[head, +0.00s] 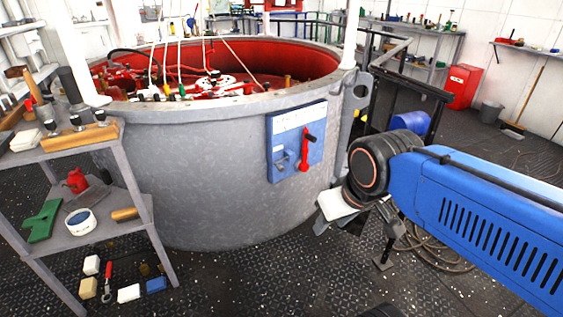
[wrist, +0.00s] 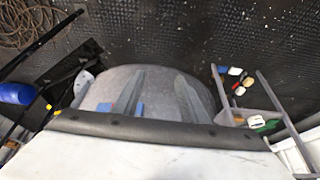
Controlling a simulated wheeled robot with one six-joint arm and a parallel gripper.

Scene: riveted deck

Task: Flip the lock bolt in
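A blue panel (head: 278,146) with a white label strip is fixed on the outer wall of the round grey tank (head: 190,180). A red lever (head: 304,152) stands on its right part, and a small dark metal piece, perhaps the bolt (head: 284,160), sits at its lower left. My gripper (head: 322,220) is to the right of and below the panel, apart from it; its fingers are poorly seen there. Blue patches, seemingly the panel (wrist: 104,107), show around the left finger.
A grey shelf stand (head: 125,180) with tools and small items is at the left. A black railing (head: 400,80) and a blue drum (head: 411,122) are behind my arm. Coiled hose (head: 435,250) lies at the lower right. The deck before the tank (head: 270,275) is clear.

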